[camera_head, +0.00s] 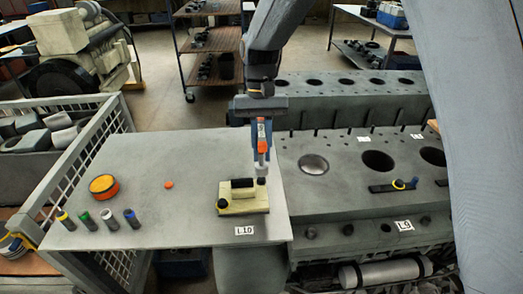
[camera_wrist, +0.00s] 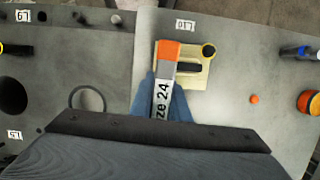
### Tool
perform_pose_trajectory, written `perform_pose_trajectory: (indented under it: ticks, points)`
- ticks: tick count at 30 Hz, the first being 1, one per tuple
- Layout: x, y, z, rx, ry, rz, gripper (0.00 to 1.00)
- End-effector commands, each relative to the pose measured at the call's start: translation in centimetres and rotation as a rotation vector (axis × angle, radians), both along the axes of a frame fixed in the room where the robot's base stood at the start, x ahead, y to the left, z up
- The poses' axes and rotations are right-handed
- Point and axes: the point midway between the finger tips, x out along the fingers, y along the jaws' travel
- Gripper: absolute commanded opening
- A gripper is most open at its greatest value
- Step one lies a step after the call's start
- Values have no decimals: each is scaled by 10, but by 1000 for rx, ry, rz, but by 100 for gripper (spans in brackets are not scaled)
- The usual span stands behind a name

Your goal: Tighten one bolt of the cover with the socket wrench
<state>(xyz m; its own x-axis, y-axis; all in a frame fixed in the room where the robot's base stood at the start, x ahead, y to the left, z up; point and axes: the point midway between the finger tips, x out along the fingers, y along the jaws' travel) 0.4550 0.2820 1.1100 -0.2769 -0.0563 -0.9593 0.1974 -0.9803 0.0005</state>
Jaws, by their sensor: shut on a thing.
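My gripper (camera_head: 261,146) is shut on the socket wrench (camera_head: 262,133), which hangs upright with an orange and white body. In the wrist view, the wrench (camera_wrist: 167,52) shows an orange end and a label reading "ze 24" between my blue fingers. The cover (camera_head: 251,206) is a cream block with a black raised middle, lying on the grey table; it also shows in the wrist view (camera_wrist: 199,83). One black bolt (camera_head: 222,204) stands at its front-left corner. The wrench's grey lower end is over the back-right corner; whether it touches the bolt there, I cannot tell.
Several coloured sockets (camera_head: 108,219), an orange-black round item (camera_head: 104,187) and a small orange piece (camera_head: 169,185) are on the table (camera_head: 180,150). A grey engine block (camera_head: 340,190) adjoins at right, with a black wrench-like tool (camera_head: 393,185) on it. The table's back is clear.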

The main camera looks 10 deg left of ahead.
Motion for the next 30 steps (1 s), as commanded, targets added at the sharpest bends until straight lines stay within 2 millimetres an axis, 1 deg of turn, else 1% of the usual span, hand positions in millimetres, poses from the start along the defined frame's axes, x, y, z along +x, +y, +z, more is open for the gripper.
perform_pose_trajectory:
  ticks: [9,14,18,26,30]
  points:
    - [1,1,39,2,-4,1,0]
    - [1,0,56,2,-3,1,0]
    - [0,0,60,0,-2,0,0]
    - [-1,-1,60,0,-1,0,0]
    - [-13,-8,61,1,-1,0,0]
